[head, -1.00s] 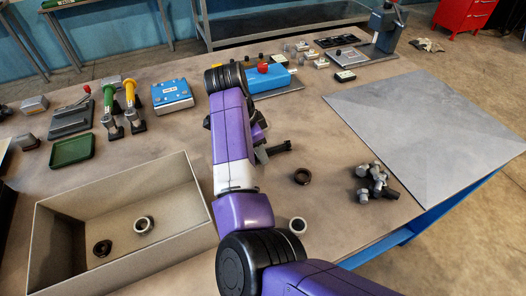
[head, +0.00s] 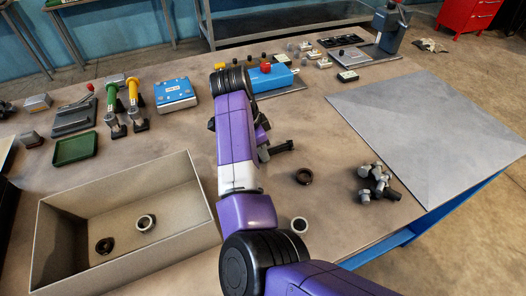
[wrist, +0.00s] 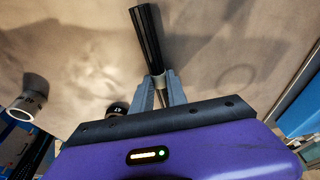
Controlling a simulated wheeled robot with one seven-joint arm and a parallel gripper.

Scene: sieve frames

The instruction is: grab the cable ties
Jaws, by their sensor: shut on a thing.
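The cable ties are a black bundle (wrist: 147,38) with a pale band, seen in the wrist view. My gripper (wrist: 160,88) is shut on the banded end, with one grey finger on each side. The far end of the bundle sticks out past the fingers. In the head view the black bundle (head: 280,147) shows to the right of my arm, while my gripper is mostly hidden behind the arm. Shadows lie beside the bundle on the tabletop; its exact height is hard to tell.
Several bolts (head: 376,182) are piled to the right, beside a grey sheet (head: 430,130). An open box (head: 75,222) with two rings inside stands at the left.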

